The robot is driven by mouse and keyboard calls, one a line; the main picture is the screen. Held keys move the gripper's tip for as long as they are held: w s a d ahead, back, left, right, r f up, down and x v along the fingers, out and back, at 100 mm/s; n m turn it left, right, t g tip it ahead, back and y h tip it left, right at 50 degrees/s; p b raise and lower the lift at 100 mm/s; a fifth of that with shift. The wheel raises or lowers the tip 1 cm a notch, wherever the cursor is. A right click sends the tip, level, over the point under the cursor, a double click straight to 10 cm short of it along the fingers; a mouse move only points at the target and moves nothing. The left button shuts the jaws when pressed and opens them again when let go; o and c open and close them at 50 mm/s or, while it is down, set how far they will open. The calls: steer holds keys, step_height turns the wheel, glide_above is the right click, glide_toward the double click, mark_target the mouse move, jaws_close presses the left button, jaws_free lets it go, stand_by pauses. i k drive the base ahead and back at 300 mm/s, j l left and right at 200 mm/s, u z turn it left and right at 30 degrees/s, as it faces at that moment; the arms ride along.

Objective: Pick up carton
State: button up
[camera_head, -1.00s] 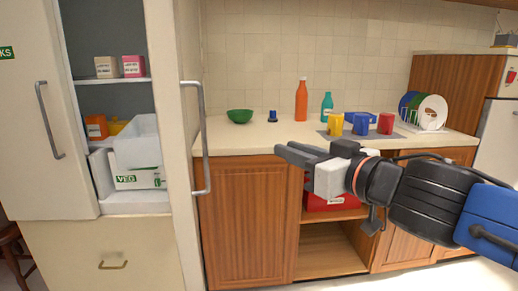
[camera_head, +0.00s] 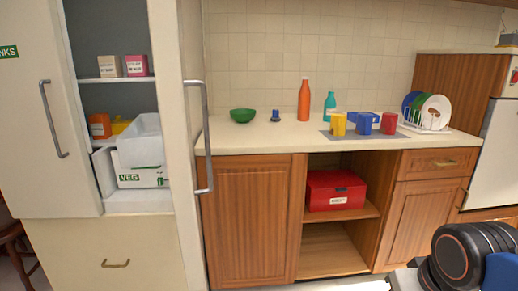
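Two small cartons stand side by side on the upper shelf of the open fridge at the left. One is a beige carton (camera_head: 110,66) and the other a pink carton (camera_head: 136,65). An orange box-like item (camera_head: 99,125) with a pale label stands on the level below, beside a yellow item (camera_head: 120,127). I cannot tell which one the task's carton is. My arm shows only at the lower right corner, far from the fridge. My gripper's fingers are outside the picture.
The fridge door (camera_head: 179,140) stands open, its edge and handle between the shelves and the counter. A white bin (camera_head: 140,143) and a VEG box (camera_head: 142,178) fill the lower fridge. A red box (camera_head: 335,190) sits in the open cabinet. The counter (camera_head: 265,138) holds cups and bottles.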

mark_target(137, 66)
steer(key=u, duration=0.95)
steer(key=k+l+u, duration=0.1)
steer(key=k+l, duration=0.15)
steer(key=k, duration=0.2)
steer(key=k+l, duration=0.25)
steer(key=k, duration=0.2)
steer(key=k+l+u, duration=0.15)
steer(key=k, duration=0.3)
steer(key=i+j+z, duration=0.1)
steer(key=i+j, duration=0.45)
steer(key=i+j+z, duration=0.15)
steer(key=j, duration=0.3)
steer(key=i+j+z, duration=0.1)
steer(key=i+j, duration=0.25)
steer(key=i+j+z, duration=0.1)
steer(key=i+j, duration=0.15)
steer(key=j, duration=0.2)
steer(key=i+j, duration=0.2)
steer(key=j, duration=0.2)
steer(key=z, duration=0.05)
